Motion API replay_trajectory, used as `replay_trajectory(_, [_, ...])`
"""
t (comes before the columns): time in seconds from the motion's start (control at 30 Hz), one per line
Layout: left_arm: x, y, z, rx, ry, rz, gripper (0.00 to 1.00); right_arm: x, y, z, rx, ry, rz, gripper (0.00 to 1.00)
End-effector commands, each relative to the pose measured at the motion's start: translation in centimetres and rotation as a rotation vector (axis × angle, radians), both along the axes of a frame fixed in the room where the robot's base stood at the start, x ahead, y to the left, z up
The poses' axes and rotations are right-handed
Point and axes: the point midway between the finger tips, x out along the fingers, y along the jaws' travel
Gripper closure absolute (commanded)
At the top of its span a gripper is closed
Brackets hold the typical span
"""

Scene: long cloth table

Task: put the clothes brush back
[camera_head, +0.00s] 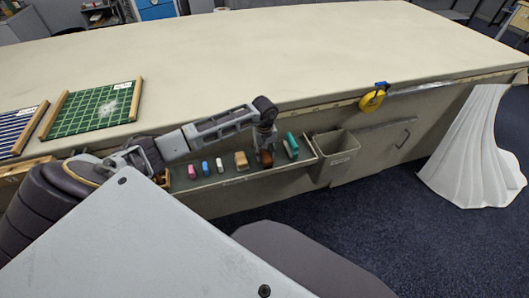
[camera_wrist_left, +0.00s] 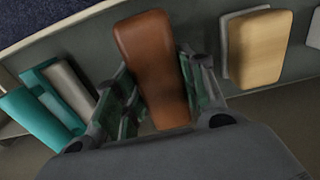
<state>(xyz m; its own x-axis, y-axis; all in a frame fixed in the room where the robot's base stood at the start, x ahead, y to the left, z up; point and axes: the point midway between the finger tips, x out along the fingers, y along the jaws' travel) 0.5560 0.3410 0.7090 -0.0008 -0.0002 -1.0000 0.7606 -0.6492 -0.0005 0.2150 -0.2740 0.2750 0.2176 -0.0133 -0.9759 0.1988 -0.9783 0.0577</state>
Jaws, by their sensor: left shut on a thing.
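The clothes brush, seen as a brown, rounded block (camera_wrist_left: 152,60), is between the fingers of my left gripper in the left wrist view. In the head view the brown brush (camera_head: 266,158) shows below my left gripper (camera_head: 266,146), over the long grey tray (camera_head: 232,181) along the table's front side. The gripper is shut on the brush. I cannot tell whether the brush touches the tray floor. A tan block (camera_head: 241,161) lies to its left and a teal item (camera_head: 291,146) to its right. My right gripper is not in view.
Pink (camera_head: 192,172), blue (camera_head: 205,168) and white (camera_head: 219,166) items stand in the tray's left part. A grey bin (camera_head: 337,158) hangs right of the tray. A yellow tape (camera_head: 371,101) hangs at the table edge. A green gridded board (camera_head: 85,112) lies on the otherwise mostly bare tabletop (camera_head: 270,55).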

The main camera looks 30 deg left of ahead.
Motion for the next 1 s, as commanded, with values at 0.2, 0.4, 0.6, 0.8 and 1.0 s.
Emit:
replay_trajectory(0.2, [0.03, -0.01, 0.07, 0.0, -0.001, 0.0, 0.82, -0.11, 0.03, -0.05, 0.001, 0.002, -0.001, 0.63])
replay_trajectory(0.4, [0.03, -0.01, -0.13, 0.0, -0.001, 0.0, 0.82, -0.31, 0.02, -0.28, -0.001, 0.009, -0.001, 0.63])
replay_trajectory(0.6, [0.02, -0.03, -0.17, 0.0, 0.0, 0.0, 0.44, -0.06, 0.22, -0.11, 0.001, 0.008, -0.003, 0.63])
replay_trajectory(0.8, [0.02, -0.03, -0.16, 0.0, 0.0, 0.0, 0.38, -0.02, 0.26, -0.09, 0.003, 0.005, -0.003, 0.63])
replay_trajectory(1.0, [0.02, -0.03, -0.14, 0.0, 0.0, 0.0, 0.38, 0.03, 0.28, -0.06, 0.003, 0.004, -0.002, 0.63])
